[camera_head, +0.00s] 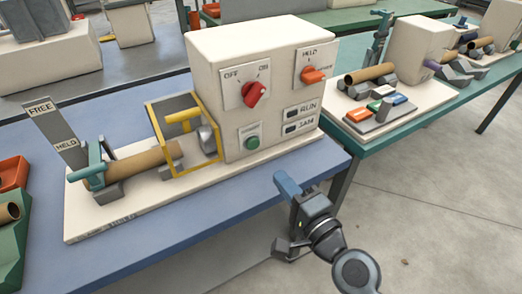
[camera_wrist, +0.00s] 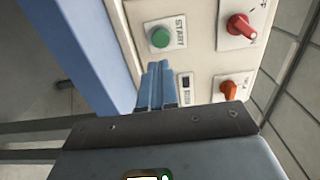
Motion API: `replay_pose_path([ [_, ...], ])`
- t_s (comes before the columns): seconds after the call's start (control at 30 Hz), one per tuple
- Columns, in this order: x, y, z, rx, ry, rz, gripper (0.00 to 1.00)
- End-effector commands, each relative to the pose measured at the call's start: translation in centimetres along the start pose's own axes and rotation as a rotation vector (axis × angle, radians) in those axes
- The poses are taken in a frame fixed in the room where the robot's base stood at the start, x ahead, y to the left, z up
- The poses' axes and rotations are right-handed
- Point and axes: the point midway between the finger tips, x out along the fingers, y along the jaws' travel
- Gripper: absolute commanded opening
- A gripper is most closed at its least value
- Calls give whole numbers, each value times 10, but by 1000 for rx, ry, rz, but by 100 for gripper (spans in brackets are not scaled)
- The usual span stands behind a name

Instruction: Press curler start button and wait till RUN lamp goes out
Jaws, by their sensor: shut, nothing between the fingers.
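The beige curler housing (camera_head: 240,60) stands on the blue table. Its green start button (camera_head: 252,143) is low on the front; it also shows in the wrist view (camera_wrist: 160,37), with a START label beside it. The RUN lamp (camera_head: 291,114) is a small dark window that looks unlit, above a similar dark JAM lamp (camera_head: 291,129). My gripper (camera_head: 286,184) is shut and empty, to the right of the start button and lower in the head view. Its blue fingers (camera_wrist: 158,70) point toward the panel just below the button in the wrist view, apparently apart from it.
A red OFF/ON knob (camera_head: 256,94) and an orange selector (camera_head: 313,76) are on the panel. Left of the housing are a yellow guard frame (camera_head: 182,131), a brown tube (camera_head: 140,162) and a grey FREE/HELD plate (camera_head: 55,130). A green table (camera_head: 400,130) stands right.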

Motion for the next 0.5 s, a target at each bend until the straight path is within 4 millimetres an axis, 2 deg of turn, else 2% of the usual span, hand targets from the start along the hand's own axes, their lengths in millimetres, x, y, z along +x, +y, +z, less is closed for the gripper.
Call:
replay_pose_path([
  [0.03,12,-3,1,-1,-2,-1,0],
  [0.2,46,-3,0,-1,-2,-2,0],
  [0.5,88,-1,0,0,0,0,0],
])
